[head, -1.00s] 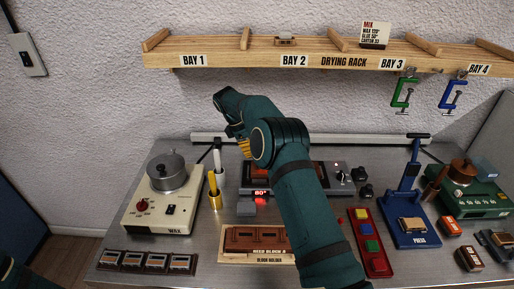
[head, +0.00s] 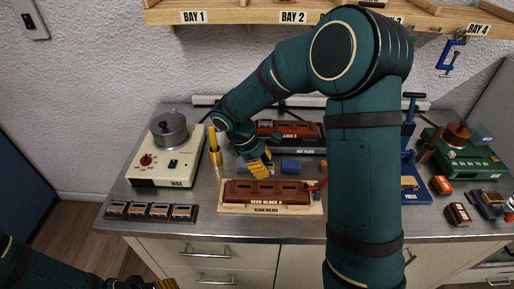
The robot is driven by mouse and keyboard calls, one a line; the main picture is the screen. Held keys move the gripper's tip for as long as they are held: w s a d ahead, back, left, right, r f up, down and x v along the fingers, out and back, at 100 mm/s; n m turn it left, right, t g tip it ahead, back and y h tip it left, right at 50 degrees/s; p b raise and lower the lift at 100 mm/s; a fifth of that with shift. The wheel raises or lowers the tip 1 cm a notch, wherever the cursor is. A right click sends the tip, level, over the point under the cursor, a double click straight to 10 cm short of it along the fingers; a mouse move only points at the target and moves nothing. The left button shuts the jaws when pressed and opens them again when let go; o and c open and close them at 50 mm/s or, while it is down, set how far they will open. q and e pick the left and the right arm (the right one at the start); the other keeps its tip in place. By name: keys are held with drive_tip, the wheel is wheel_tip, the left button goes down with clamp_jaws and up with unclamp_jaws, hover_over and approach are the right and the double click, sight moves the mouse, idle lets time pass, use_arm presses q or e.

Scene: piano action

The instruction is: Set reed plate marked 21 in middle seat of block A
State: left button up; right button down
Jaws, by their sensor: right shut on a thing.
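Reed block A (head: 243,200) is a red-brown block with a row of recesses, lying in the pale block holder (head: 230,210) at the front middle of the bench. No plate can be made out in its middle seat. My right gripper (head: 260,169) points down just behind the block, above the bench. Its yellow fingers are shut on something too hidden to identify. Several plates sit in a dark rack (head: 150,211) at the front left; their numbers are unreadable, so plate 21 cannot be picked out. My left gripper (head: 168,284) is partly cut off at the bottom edge.
The wax pot's cream heater (head: 140,172) is at left, the blue press (head: 418,190) at right. My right arm covers the bench right of the block.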

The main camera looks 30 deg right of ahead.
sight(269, 187)
drive_tip(key=shift+s+a+f, duration=0.1)
drive_tip(key=shift+s+a, duration=0.05)
drive_tip(key=shift+s, duration=0.35)
drive_tip(key=shift+s+a+f, duration=0.1)
drive_tip(key=shift+s+a, duration=0.05)
drive_tip(key=shift+s, duration=0.35)
drive_tip(key=shift+f+b, duration=1)
drive_tip(key=shift+f, duration=0.1)
drive_tip(key=shift+f+b, duration=0.45)
drive_tip(key=shift+f, duration=0.35)
drive_tip(key=shift+f, duration=0.55)
drive_tip(key=c, duration=0.7)
unclamp_jaws()
drive_tip(key=shift+r, duration=0.1)
drive_tip(key=v, duration=1.2)
